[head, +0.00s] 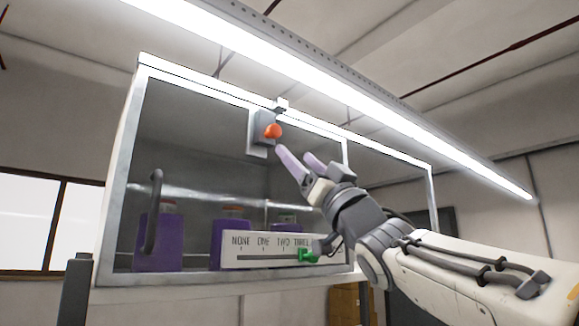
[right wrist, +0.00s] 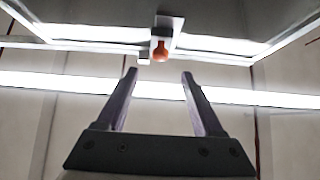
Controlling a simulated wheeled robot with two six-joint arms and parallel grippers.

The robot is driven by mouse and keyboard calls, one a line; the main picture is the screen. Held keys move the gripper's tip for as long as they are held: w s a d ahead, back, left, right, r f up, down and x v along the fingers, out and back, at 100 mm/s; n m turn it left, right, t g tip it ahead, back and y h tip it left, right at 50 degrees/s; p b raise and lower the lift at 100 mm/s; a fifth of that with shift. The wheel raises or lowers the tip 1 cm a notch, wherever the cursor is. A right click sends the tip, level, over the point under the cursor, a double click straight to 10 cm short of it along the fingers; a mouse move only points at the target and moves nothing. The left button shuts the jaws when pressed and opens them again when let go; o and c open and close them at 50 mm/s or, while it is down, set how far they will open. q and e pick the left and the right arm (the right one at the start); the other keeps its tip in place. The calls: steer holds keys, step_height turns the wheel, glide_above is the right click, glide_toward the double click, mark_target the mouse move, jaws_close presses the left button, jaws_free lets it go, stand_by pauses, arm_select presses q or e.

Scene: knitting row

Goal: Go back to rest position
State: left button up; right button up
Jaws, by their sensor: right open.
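My right gripper (head: 296,161) is raised in front of the glass-fronted cabinet, its two purple-grey fingers apart and empty. Its fingertips are just below and right of a red-orange knob (head: 272,131) on a grey box at the cabinet's top frame. In the right wrist view the open fingers (right wrist: 159,78) point up toward the same knob (right wrist: 160,50), with a gap between them and it. I cannot judge the exact distance. My left gripper is not in view.
The cabinet frame (head: 120,190) holds purple containers (head: 158,242) behind its front. A white panel (head: 262,248) reads NONE, ONE, TWO, THREE, with a green slider (head: 308,257) near THREE. A dark curved handle (head: 153,215) is at left. A bright lamp (head: 330,85) runs overhead.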

steer(key=shift+s+d+f, duration=0.25)
steer(key=shift+s+f, duration=0.1)
steer(key=shift+f, duration=0.1)
